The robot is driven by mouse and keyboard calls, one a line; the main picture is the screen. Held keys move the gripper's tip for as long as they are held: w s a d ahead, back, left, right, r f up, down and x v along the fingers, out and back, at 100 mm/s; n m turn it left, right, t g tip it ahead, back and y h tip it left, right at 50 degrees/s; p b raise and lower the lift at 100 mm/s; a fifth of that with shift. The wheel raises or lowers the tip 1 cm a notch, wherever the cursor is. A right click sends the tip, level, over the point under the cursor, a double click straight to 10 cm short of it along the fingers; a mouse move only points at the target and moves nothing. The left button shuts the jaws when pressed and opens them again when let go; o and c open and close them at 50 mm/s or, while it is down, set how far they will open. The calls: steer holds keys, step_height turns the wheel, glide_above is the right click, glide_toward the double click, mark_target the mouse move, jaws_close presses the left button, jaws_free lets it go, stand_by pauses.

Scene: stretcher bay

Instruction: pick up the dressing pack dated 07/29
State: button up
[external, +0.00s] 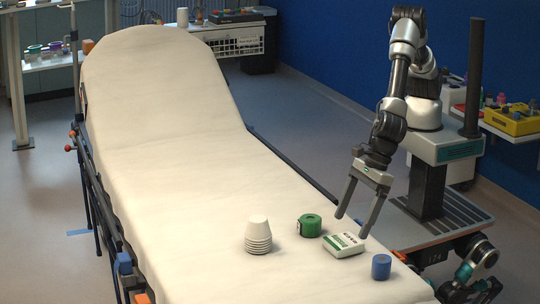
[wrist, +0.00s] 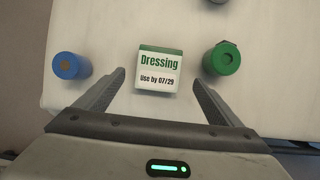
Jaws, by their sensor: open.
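The dressing pack (external: 344,244) is a small white box with a green band, lying on the stretcher's foot end. In the wrist view the dressing pack (wrist: 159,69) reads "Dressing" and "Use by 07/29". My gripper (external: 352,225) is open and empty, above and beside the pack. In the wrist view my gripper's fingers (wrist: 158,84) are spread, one on each side of the pack's near part, and do not appear to touch it.
A green roll (external: 309,225) and a blue cylinder (external: 381,267) flank the pack. Stacked white cups (external: 258,236) stand further left. The stretcher (external: 185,165) is otherwise clear. A side rail (external: 100,215) runs along its left edge.

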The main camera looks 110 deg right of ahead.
mark_target(345, 239)
steer(key=b+x, duration=0.2)
steer(key=x, duration=0.3)
steer(key=shift+w+a+f, duration=0.1)
steer(key=shift+a+f, duration=0.05)
steer(key=shift+a, duration=0.05)
steer(key=c, duration=1.1)
